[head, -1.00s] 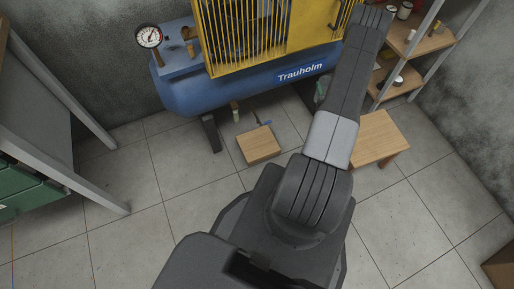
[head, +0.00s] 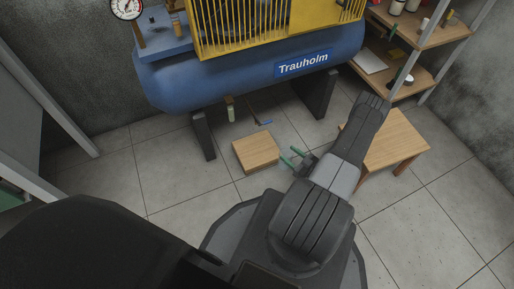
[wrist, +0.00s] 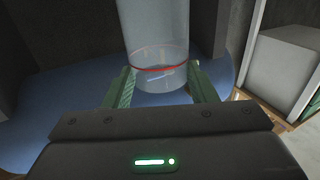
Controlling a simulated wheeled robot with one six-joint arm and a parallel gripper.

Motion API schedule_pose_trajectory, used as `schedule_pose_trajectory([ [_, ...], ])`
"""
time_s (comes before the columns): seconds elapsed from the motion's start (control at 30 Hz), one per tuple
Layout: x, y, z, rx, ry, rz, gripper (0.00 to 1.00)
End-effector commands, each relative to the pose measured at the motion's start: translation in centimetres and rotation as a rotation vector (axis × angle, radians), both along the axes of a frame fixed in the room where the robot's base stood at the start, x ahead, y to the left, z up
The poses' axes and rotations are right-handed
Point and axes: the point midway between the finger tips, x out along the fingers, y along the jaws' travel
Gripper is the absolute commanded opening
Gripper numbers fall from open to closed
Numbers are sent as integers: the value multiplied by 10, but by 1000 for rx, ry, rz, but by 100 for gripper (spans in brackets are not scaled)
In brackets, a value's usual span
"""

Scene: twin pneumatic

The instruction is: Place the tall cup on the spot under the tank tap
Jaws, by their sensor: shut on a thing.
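The tall cup (wrist: 157,38) is clear, with a red line around it near one end. In the wrist view it stands between the green fingers of my gripper (wrist: 160,88), which is shut on it. In the head view my gripper (head: 292,158) is low, just right of a wooden block (head: 256,151) on the floor; the clear cup is hard to make out there. The blue tank (head: 240,78) marked Trauholm stands behind. A small tap-like fitting (head: 231,108) hangs under it, above and left of the block. No marked spot is clear to me.
A wooden stool (head: 395,138) stands right of my arm. Shelves (head: 425,38) with jars are at the back right. A tank leg (head: 204,135) stands left of the block, another (head: 322,95) at right. The tiled floor left of the block is clear.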

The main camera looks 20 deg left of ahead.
Motion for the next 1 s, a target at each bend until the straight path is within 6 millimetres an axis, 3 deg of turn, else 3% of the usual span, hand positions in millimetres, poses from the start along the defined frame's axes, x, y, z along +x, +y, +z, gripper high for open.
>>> schedule_pose_trajectory([
  [0.8, 43, 139, -1, 1, -3, 7, 7],
  [1.0, 51, 158, 0, 1, -1, 2, 7],
])
